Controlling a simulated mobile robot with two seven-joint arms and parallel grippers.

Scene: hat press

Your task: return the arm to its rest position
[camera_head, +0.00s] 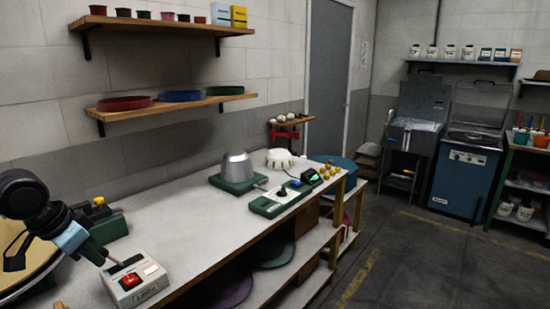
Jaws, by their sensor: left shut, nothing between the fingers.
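My left arm comes in from the left, black with a light blue band and a dark teal end. My left gripper (106,257) is at the end of it, shut, pointing down and right. The fingers are small and hard to make out in this view. My right gripper is not in view.
The long grey workbench (205,215) holds a green device with a yellow knob (101,205), a metal hat form on a green base (237,170) and a green control panel (282,199). Wall shelves (170,104) hang behind. The bench's middle is clear.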

